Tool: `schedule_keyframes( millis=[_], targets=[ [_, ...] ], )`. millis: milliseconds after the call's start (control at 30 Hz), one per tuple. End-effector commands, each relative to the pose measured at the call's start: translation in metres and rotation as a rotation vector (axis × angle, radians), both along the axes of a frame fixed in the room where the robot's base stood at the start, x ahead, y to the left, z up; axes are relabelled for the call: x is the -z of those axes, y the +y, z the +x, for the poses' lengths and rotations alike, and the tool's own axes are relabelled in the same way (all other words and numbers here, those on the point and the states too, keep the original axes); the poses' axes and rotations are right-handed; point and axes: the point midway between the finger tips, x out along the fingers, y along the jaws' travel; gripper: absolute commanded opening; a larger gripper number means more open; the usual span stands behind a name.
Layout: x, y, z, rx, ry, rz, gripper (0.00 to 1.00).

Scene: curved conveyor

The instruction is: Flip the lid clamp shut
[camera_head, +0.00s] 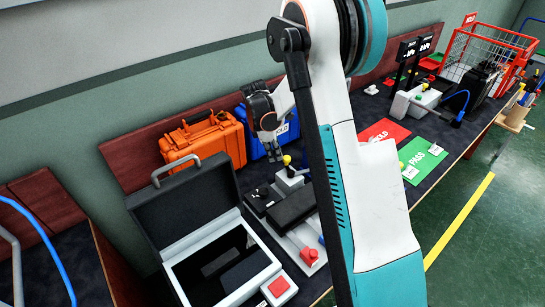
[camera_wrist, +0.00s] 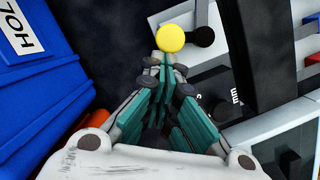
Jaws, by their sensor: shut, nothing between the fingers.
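A small grey fixture with a black plate (camera_head: 292,207) stands on the bench in the head view. A clamp lever with a yellow ball knob (camera_head: 287,160) rises at its back. The knob also shows in the wrist view (camera_wrist: 171,38), just beyond my fingertips. My gripper (camera_head: 277,154) is shut and empty beside the knob; its fingers show in the wrist view (camera_wrist: 165,68). I cannot tell whether the fingertips touch the knob. The lever's lower part is mostly hidden by my fingers in the wrist view.
An orange case (camera_head: 203,139) and a blue case (camera_head: 258,136) stand behind. An open black case (camera_head: 187,207) is at front left. A red knob (camera_head: 309,256) is at the fixture's front. Red (camera_head: 384,131) and green mats (camera_head: 424,160) lie right of my arm.

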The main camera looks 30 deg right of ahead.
Motion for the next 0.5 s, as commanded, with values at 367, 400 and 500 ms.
schedule_keyframes(
  millis=[367,400,500],
  targets=[
    [0.000,-0.026,0.007,0.359,0.001,0.001,0.00],
    [0.000,-0.028,0.007,0.397,0.001,0.001,0.00],
    [0.000,-0.035,0.007,0.493,0.001,0.001,0.00]
  ],
)
